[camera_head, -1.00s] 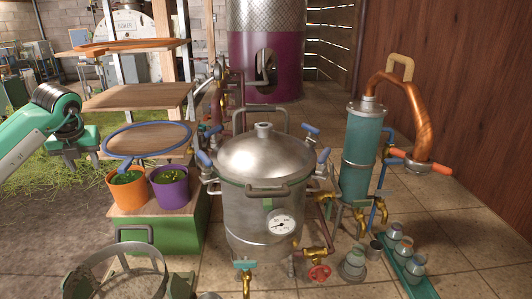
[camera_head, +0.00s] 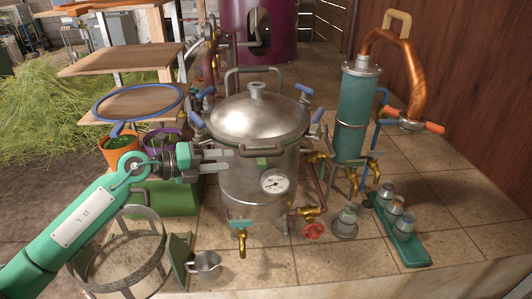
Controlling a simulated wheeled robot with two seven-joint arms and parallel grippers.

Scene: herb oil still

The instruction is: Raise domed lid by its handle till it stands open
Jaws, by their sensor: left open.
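The domed lid (camera_head: 259,117) is shiny metal with a small knob on top. It sits down on the steel still pot (camera_head: 251,183). A dark bar handle (camera_head: 261,151) is on the lid's front rim. A taller bar handle (camera_head: 256,72) stands behind the lid. Blue-handled clamps, one of them at the left (camera_head: 198,121), stand around the rim. My left gripper (camera_head: 228,160) is open and empty, to the left of the front handle, with its fingers pointing right across the pot's upper left side. Whether it touches the pot I cannot tell. My right gripper is not in view.
A teal condenser (camera_head: 354,110) with a copper pipe (camera_head: 405,70) stands right of the pot. A green tray (camera_head: 401,238) holds several small vessels.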

